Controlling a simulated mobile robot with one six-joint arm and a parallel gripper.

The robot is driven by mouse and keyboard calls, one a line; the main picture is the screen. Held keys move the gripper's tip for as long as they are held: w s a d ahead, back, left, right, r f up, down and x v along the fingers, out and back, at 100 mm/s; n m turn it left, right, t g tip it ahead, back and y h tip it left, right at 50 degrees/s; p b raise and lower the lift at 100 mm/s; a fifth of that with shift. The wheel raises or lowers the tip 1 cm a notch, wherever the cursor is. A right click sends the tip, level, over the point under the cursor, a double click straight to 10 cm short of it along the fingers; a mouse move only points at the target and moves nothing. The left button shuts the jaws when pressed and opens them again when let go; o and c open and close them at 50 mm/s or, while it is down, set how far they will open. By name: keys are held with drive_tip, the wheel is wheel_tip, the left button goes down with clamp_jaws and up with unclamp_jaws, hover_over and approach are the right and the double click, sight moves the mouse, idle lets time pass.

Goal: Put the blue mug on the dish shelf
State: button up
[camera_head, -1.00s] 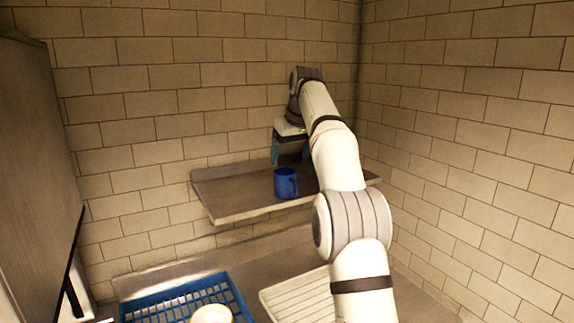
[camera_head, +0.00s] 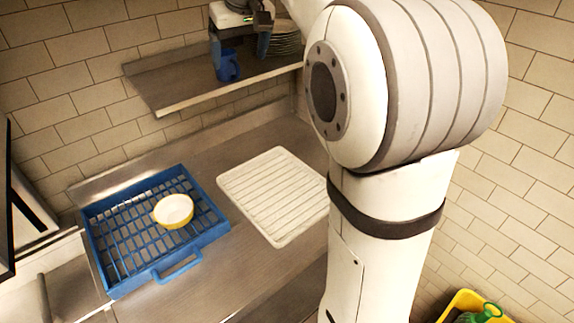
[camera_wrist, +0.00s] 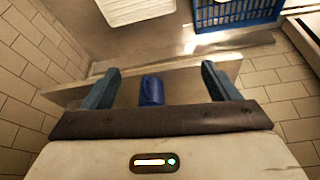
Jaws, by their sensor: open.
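The blue mug (camera_head: 228,66) stands upright on the metal wall shelf (camera_head: 185,96), near its front edge. My gripper (camera_head: 240,42) is at the shelf, just above and around the mug's area, with its jaws apart. In the wrist view the blue mug (camera_wrist: 151,90) shows between the two blue fingers of my gripper (camera_wrist: 160,78), with a gap on each side. The mug does not appear gripped. A stack of plates (camera_head: 286,42) stands on the shelf to the right of the mug, partly hidden by my arm.
Below the shelf is a metal counter (camera_head: 240,250). On it are a blue dish rack (camera_head: 125,270) holding a yellow-and-white bowl (camera_head: 173,210), and a white ribbed drainboard (camera_head: 275,195). A yellow crate (camera_head: 460,302) with green items is at bottom right. Tiled walls close off the corner.

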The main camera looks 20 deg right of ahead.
drive_tip(key=s+f+m, duration=0.1)
drive_tip(key=s+f, duration=0.8)
drive_tip(key=s, duration=0.4)
drive_tip(key=s+f, duration=1)
drive_tip(key=s, duration=0.4)
drive_tip(key=shift+s+a+f+m+h, duration=0.2)
drive_tip(key=shift+a+f+m+h, duration=0.1)
drive_tip(key=shift+a+m, duration=0.1)
wheel_tip(320, 180, down, 7)
drive_tip(key=b, duration=0.5)
drive_tip(key=shift+w+r+g, duration=0.2)
drive_tip(key=shift+g, duration=0.2)
